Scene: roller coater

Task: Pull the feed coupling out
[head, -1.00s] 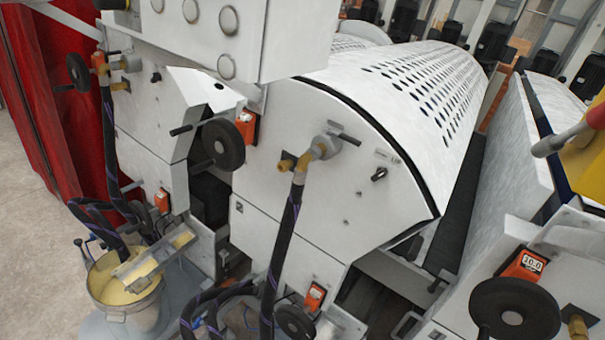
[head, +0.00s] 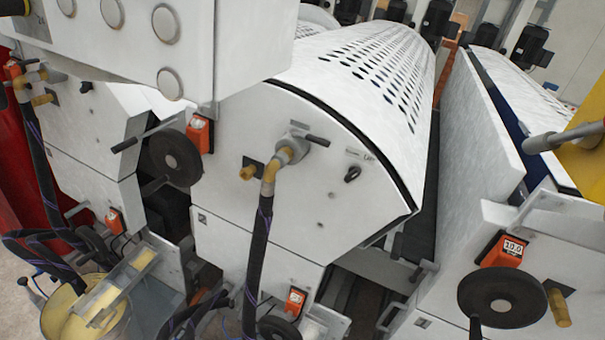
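A feed coupling, a brass elbow with a grey fitting and short dark lever (head: 285,157), sits on the white end panel of the middle machine (head: 340,200). A thick black hose (head: 259,245) hangs down from it. The coupling looks seated against the panel. A short brass stub (head: 248,171) sticks out just left of it. A similar coupling (head: 42,75) with its own hose is on the machine at the far left. My gripper does not show clearly in the view, and nothing is seen touching the coupling.
A black handwheel (head: 175,158) and orange counter (head: 200,133) stand left of the coupling. A grey control box (head: 168,30) overhangs above. Another handwheel (head: 502,300) is at lower right. A yellow part with a grey rod (head: 580,150) intrudes at the right edge. A bucket (head: 70,315) stands lower left.

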